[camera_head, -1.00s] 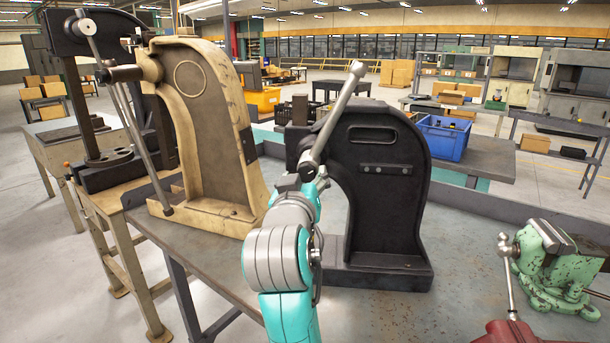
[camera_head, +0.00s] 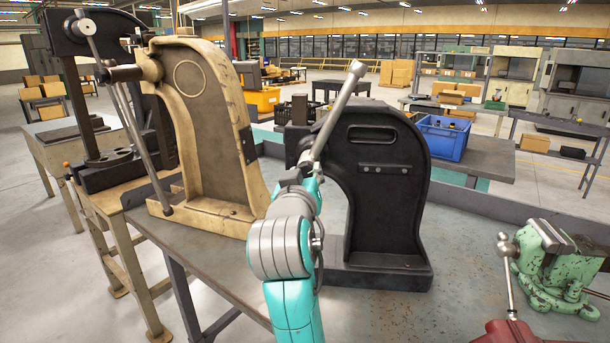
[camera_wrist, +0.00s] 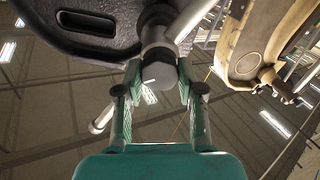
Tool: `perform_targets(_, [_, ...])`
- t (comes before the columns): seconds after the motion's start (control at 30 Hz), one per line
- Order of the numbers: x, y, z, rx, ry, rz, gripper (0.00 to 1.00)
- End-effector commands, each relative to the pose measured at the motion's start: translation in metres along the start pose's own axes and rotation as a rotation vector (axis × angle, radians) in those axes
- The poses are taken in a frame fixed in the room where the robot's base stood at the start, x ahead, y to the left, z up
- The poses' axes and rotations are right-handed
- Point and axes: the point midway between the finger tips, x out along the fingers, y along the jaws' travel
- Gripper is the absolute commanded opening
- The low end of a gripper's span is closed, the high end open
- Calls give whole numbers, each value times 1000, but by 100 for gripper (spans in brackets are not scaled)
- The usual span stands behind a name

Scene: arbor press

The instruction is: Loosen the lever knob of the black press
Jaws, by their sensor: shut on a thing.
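The black press (camera_head: 390,215) stands on the bench in the middle of the head view; its frame also shows at the top of the wrist view (camera_wrist: 100,40). Its steel lever (camera_head: 337,112) slants up to the right in the head view. In the wrist view the lever (camera_wrist: 104,118) passes behind the knob. The grey lever knob (camera_wrist: 158,82) sits at the lever hub, facing my wrist. My gripper (camera_wrist: 158,72) is shut on the knob, one finger on each side. In the head view my own arm hides the knob and most of the gripper.
A cream press (camera_head: 215,120) with its own long lever stands close on the left. A green vise (camera_head: 555,265) is on the right of the bench (camera_head: 380,315). A blue bin (camera_head: 442,140) is on a table behind.

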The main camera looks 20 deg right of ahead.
Motion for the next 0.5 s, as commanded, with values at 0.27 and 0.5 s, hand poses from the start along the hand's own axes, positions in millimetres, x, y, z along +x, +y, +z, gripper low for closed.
perform_targets(0.27, [0,0,0,-108,0,0,3])
perform_targets(0.5, [0,-1,0,-306,0,0,3])
